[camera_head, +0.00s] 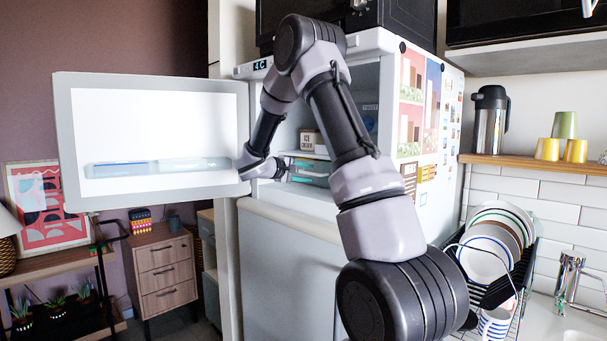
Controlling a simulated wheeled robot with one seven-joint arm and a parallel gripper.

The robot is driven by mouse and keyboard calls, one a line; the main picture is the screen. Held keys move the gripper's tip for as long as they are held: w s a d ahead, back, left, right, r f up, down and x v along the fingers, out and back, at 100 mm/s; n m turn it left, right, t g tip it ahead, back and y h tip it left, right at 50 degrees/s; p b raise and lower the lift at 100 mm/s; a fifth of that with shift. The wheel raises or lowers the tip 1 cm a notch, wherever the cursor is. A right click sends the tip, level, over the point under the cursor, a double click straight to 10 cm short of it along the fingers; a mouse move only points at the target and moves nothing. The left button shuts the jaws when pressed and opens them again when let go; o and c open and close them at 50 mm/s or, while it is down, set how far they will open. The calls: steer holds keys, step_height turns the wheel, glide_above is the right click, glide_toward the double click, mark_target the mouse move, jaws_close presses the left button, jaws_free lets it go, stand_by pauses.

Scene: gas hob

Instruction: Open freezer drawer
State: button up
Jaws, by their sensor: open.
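The freezer compartment (374,75) is at the top of a white fridge, behind my arm. Its white door (150,110) stands swung open to the left, showing its pale inner face with a clear bluish shelf low on it. My gripper (284,168) is at the mouth of the compartment, near the hinge side of the door, and is open. Its fingertips are small and hard to make out. A teal item (312,180), perhaps a drawer front or a pack, is just right of the gripper. My forearm hides much of the interior, so contact cannot be told.
An ice cream box (313,141) sits inside the compartment. The closed lower fridge door (290,270) is below. A black microwave (400,20) stands on top. A dish rack (490,260) with plates is at right. A wooden drawer cabinet (165,272) stands behind at left.

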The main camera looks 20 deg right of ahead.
steer(key=shift+w+d, duration=0.1)
steer(key=shift+d, duration=0.05)
jaws_close()
steer(key=shift+r, duration=0.2)
stand_by(1.2)
